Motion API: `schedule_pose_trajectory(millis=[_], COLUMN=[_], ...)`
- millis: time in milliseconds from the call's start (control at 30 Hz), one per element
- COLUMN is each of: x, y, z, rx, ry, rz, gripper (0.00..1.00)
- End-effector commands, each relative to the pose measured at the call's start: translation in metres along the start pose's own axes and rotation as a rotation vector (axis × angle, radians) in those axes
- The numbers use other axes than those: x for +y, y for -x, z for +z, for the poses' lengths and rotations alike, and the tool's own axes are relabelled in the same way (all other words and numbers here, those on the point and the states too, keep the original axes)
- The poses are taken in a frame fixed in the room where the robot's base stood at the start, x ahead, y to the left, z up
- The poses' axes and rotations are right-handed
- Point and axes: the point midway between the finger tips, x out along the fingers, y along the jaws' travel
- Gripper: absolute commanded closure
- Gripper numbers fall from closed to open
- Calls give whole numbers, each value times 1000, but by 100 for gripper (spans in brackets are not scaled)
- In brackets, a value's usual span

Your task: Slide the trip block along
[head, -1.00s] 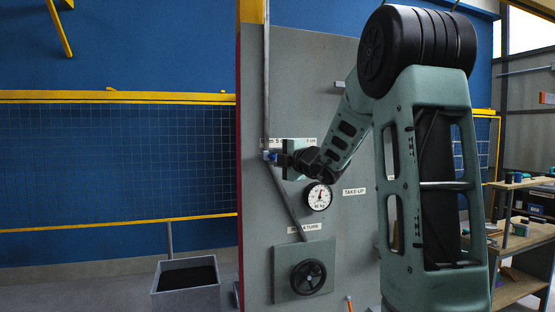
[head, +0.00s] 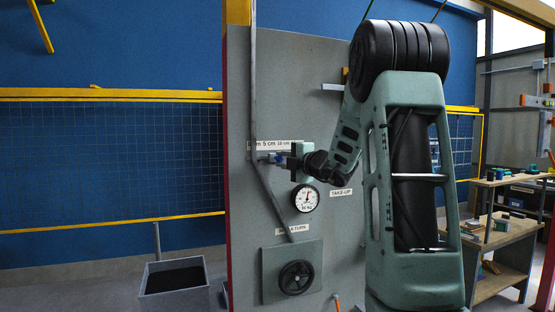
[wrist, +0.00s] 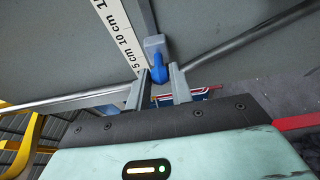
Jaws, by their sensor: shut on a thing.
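The trip block shows in the wrist view as a grey block (wrist: 155,46) with a rounded blue part (wrist: 158,73). My gripper (wrist: 159,84) is shut on the blue part, with a grey finger on each side. The block sits beside the white centimetre scale (wrist: 126,48), near its 5 cm and 10 cm marks. In the head view my gripper (head: 281,158) is at the upright grey panel (head: 330,100), just below the scale label (head: 268,145). The block's blue part shows only as a small patch there.
A slanted metal bar (head: 272,201) runs down the panel left of my gripper. Below are a round dial (head: 306,198) and a black handwheel (head: 297,277). A grey bin (head: 174,287) stands at the left. A workbench (head: 500,245) is at the right.

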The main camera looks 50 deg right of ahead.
Motion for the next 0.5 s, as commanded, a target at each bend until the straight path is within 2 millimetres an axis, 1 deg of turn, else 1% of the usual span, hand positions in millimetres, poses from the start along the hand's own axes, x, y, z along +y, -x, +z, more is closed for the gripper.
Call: schedule_pose_trajectory(millis=[200, 500], x=[-3, -3], y=[7, 13], z=[16, 32], rx=[-4, -3], ry=[-2, -2], rz=[-8, -8], gripper=[98, 98])
